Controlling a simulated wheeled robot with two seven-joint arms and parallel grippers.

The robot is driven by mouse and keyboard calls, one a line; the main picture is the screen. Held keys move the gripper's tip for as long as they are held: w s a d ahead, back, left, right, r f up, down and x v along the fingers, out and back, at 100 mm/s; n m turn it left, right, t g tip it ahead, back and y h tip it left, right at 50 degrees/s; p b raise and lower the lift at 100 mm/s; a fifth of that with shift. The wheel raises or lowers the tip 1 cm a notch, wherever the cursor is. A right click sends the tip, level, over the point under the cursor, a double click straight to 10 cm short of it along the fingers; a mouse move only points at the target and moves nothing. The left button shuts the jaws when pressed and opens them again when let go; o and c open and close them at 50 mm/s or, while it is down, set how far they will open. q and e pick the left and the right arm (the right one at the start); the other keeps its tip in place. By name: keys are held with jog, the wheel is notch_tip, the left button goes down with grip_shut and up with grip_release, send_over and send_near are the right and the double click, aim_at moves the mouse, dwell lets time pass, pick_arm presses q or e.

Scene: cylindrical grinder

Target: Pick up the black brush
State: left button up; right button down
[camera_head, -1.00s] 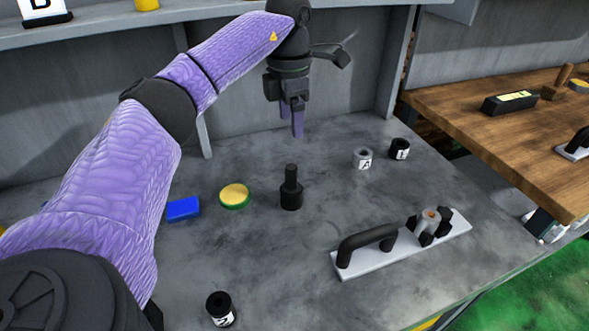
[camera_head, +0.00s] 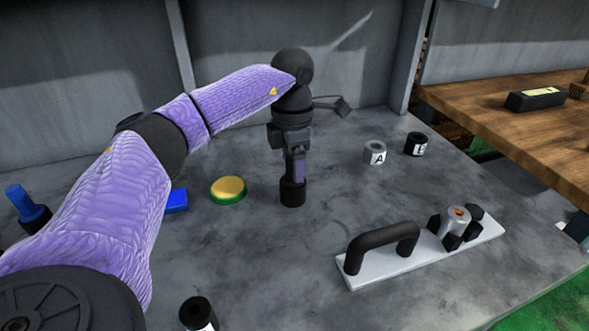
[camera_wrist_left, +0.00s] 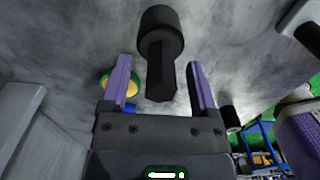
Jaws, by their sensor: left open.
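The black brush (camera_head: 292,193) stands upright on the grey table, a wide round part below and a narrower handle above. My left gripper (camera_head: 297,174) is directly over it, pointing down, and hides its handle in the head view. In the left wrist view, the brush (camera_wrist_left: 161,35) shows its handle reaching between the two purple fingers of my left gripper (camera_wrist_left: 158,72). The fingers are apart, with visible gaps on both sides of the handle. My right gripper is in neither view.
A yellow-green disc (camera_head: 229,189) and a blue block (camera_head: 176,201) lie left of the brush. A white plate with a black handle (camera_head: 383,241) is at the right front. Small cylinders (camera_head: 375,153) (camera_head: 416,144) stand behind it; another black one (camera_head: 197,313) is in front.

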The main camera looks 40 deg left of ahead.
pick_arm(q)
jog(key=shift+r, duration=0.1)
grip_shut()
jog(key=shift+r, duration=0.1)
